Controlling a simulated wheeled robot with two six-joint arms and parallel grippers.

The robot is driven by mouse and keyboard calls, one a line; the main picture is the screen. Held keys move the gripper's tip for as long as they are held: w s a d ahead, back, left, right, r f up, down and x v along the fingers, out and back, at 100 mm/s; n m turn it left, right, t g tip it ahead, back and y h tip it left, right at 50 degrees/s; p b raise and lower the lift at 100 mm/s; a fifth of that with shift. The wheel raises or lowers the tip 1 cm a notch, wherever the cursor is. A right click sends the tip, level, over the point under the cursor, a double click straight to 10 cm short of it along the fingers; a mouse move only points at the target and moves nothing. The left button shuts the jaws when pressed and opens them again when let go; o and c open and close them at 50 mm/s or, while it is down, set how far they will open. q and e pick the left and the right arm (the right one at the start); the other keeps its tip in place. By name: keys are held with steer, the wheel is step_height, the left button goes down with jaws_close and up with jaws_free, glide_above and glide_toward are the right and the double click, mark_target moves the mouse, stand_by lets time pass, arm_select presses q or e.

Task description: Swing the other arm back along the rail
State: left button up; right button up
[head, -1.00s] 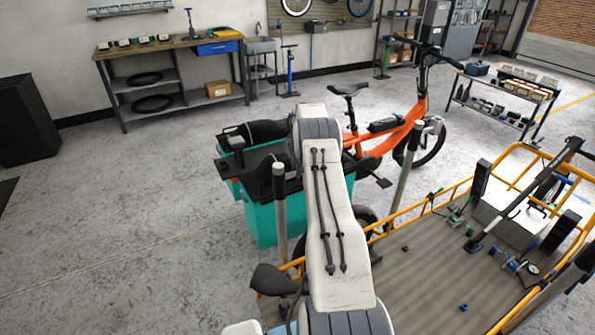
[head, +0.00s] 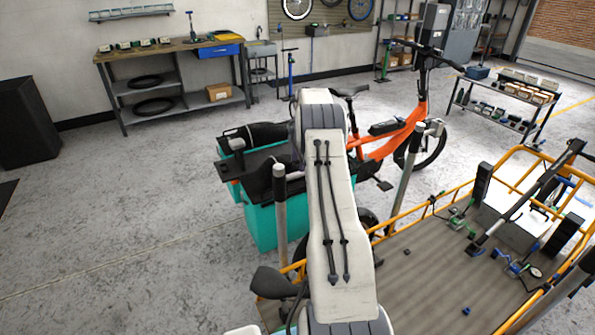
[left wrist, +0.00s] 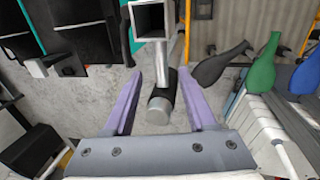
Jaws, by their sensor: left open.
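My left arm rises through the middle of the head view. Its gripper (head: 297,169) is mostly hidden behind the arm, with a sliver of purple finger showing beside the teal box. In the left wrist view the two purple fingers (left wrist: 160,95) are open and apart. A grey round-ended part (left wrist: 160,110) on a pale rod shows between them, and I cannot tell whether anything touches it. An orange-yellow rail (head: 445,200) edges the cargo deck. Grey upright posts stand at its left end (head: 281,215) and farther back (head: 407,180). I cannot tell which part is the other arm.
The teal box (head: 265,222) with black fittings stands left of my arm. An orange bike (head: 390,147) is behind it. The cargo deck (head: 425,275) carries clamps and tools. Dark grey, green (left wrist: 262,70) and blue handles crowd the wrist view's right. Floor at left is clear.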

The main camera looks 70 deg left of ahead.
arm_select(q)
steer(key=r, duration=0.2)
steer(key=d+r, duration=0.1)
steer(key=r, duration=0.2)
steer(key=shift+w+r, duration=0.1)
stand_by(0.4)
